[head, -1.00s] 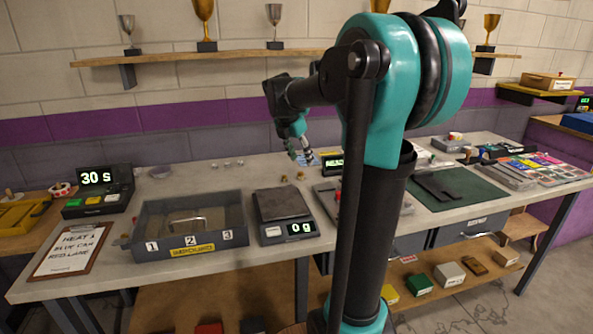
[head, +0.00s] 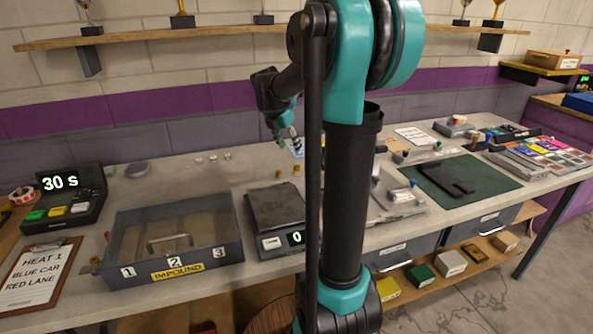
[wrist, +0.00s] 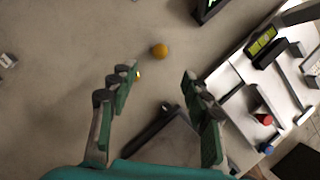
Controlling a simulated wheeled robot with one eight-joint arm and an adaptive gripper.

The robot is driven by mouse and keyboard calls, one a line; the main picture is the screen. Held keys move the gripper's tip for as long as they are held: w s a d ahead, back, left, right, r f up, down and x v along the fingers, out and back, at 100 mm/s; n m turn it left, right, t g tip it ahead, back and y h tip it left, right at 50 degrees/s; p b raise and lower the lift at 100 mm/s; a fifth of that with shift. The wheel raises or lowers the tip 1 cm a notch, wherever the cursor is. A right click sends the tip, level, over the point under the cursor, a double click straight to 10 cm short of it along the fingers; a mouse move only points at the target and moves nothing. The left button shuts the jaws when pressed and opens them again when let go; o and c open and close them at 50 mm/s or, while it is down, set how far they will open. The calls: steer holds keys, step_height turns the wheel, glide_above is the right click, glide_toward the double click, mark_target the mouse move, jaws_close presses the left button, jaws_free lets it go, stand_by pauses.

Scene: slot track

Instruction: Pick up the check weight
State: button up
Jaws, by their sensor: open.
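Two small brass weights stand on the grey bench behind the scale in the head view, one at the left (head: 279,173) and one at the right (head: 296,169). I cannot tell which is the check weight. In the wrist view, one round brass top (wrist: 160,51) lies beyond the fingertips, between their lines. A second small brass piece (wrist: 138,74) shows at the left fingertip, partly hidden by it. My gripper (wrist: 157,80) is open and empty, pointing down above the bench. In the head view my gripper (head: 293,140) is just behind the weights, partly hidden by my arm.
The dark scale (head: 275,205) stands in front of the weights, its display partly covered by my arm. The impound box (head: 176,276) is to its left. Several small silver pieces (head: 213,158) lie behind. A white panel (wrist: 245,90) with knobs is at right in the wrist view.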

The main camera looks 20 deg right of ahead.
mark_target(296, 166)
steer(key=x, duration=1.1)
steer(key=shift+s+f, duration=0.1)
steer(key=shift+f, duration=0.15)
jaws_close()
